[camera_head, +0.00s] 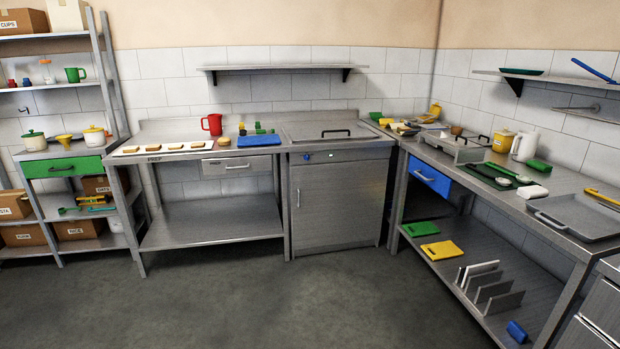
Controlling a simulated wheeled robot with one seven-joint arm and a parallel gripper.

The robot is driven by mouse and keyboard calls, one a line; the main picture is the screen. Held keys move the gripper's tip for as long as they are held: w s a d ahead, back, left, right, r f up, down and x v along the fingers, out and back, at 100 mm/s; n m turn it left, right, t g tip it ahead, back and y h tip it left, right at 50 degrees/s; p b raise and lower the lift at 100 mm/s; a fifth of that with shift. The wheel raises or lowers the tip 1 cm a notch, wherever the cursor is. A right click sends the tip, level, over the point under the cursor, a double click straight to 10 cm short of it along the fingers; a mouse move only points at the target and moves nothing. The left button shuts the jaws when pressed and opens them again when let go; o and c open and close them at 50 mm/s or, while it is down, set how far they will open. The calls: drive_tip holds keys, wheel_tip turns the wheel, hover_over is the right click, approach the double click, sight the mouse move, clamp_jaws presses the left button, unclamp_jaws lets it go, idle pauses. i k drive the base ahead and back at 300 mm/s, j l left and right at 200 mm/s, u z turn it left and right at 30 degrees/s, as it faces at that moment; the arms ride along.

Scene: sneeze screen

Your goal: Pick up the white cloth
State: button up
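A small white folded item that looks like the white cloth (532,191) lies on the right steel counter (484,193). It is just left of a grey lidded pan or tray (578,218) and near a green board (490,176). It is small in the picture, so its folds are hard to make out. Nothing covers it. My gripper is not in view.
A white kettle (525,146), a yellow canister (503,141) and a green block (540,165) stand behind the cloth. A wall shelf (560,81) hangs above. A blue drawer (429,178) is under the counter. The grey floor (300,300) is clear.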

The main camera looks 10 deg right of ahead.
sight(528, 192)
drive_tip(key=i+z, duration=0.2)
drive_tip(key=i, duration=0.45)
drive_tip(key=i+j+z, duration=0.2)
drive_tip(key=i, duration=0.45)
drive_tip(key=i+z, duration=0.15)
drive_tip(key=i, duration=0.45)
